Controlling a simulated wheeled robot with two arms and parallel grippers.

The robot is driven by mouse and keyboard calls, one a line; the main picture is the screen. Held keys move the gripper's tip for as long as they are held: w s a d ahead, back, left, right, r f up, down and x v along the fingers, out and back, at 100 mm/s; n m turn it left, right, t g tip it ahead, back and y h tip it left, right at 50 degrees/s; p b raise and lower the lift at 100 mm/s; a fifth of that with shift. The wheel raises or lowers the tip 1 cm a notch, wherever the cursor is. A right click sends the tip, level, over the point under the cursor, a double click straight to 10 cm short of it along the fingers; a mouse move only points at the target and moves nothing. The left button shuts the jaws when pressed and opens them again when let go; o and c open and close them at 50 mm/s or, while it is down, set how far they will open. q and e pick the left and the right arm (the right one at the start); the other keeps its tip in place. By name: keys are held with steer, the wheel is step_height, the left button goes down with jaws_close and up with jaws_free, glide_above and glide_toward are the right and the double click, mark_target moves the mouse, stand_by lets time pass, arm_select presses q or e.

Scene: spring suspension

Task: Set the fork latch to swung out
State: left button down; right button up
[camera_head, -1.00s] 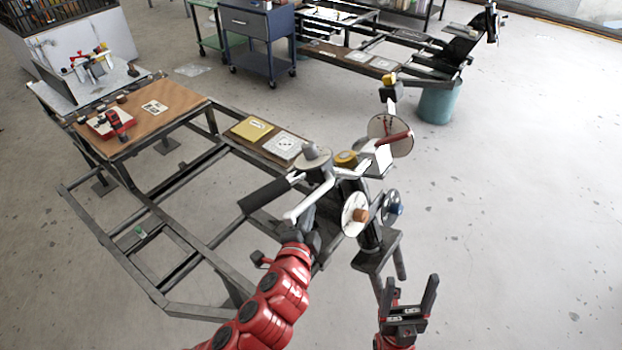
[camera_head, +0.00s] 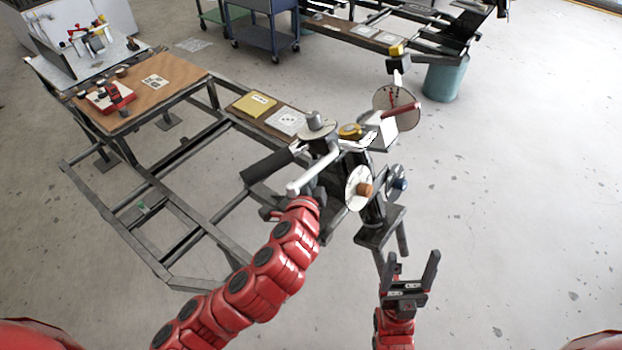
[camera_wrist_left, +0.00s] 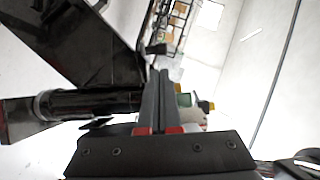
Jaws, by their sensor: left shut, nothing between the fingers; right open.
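The stand unit (camera_head: 372,215) is a dark post carrying discs, knobs and levers. A white lever (camera_head: 312,175) and a black grip (camera_head: 268,180) reach out to its left. I cannot tell which part is the fork latch. My left gripper (camera_head: 317,193) is shut and empty, close under the white lever and left of the post, mostly hidden. In the left wrist view its closed fingers (camera_wrist_left: 162,85) point beside a black cylinder (camera_wrist_left: 90,103) and a dark plate (camera_wrist_left: 80,45); contact cannot be told. My right gripper (camera_head: 411,268) is open and empty, below and right of the post.
A dark metal frame (camera_head: 165,250) and a brown-topped table (camera_head: 180,95) lie left. The floor at right is clear.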

arm_select(q)
steer(key=shift+p+x, duration=0.35)
steer(key=shift+x, duration=2.05)
